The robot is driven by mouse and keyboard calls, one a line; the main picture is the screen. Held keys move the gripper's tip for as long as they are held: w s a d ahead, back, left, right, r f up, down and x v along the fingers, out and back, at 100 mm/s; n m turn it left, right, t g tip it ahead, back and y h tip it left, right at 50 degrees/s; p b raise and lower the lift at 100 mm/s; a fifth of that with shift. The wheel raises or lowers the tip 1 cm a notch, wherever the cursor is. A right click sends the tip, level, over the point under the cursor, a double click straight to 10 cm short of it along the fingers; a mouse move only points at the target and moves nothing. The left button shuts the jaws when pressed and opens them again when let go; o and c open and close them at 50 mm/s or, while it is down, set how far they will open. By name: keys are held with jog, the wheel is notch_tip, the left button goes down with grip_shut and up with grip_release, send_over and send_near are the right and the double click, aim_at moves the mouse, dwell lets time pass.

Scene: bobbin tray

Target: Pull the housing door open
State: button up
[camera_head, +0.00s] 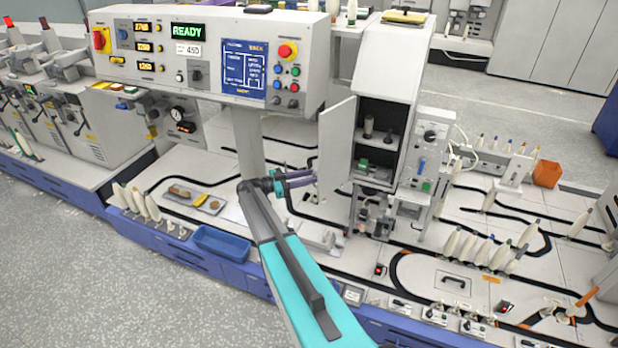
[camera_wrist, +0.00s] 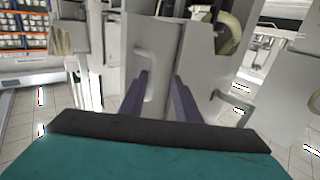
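The housing (camera_head: 390,62) is a tall light-grey cabinet right of centre in the head view. Its door (camera_head: 337,148) stands swung out to the left, and the dark inside with its shelf shows. In the wrist view the door (camera_wrist: 168,45) is a pale panel with a light vertical bar handle (camera_wrist: 151,72). My gripper (camera_head: 314,177) is in front of the door's lower left part. In the wrist view its two purple fingers (camera_wrist: 162,80) are apart, with the handle close to the left fingertip. I cannot tell whether they touch.
A control panel (camera_head: 215,60) on a post stands left of the housing. A switch box (camera_head: 432,135) adjoins the housing's right side. Below the door are small fittings and black track on the pale deck. A blue tray (camera_head: 220,243) and several bobbins stand at the front left.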

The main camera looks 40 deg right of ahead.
jog(key=shift+a, duration=0.15)
jog(key=b+v, duration=0.3)
jog(key=v, duration=1)
jog(key=shift+w+a+b, duration=0.2)
jog(key=shift+a+b, duration=0.05)
jog(key=shift+b, duration=0.1)
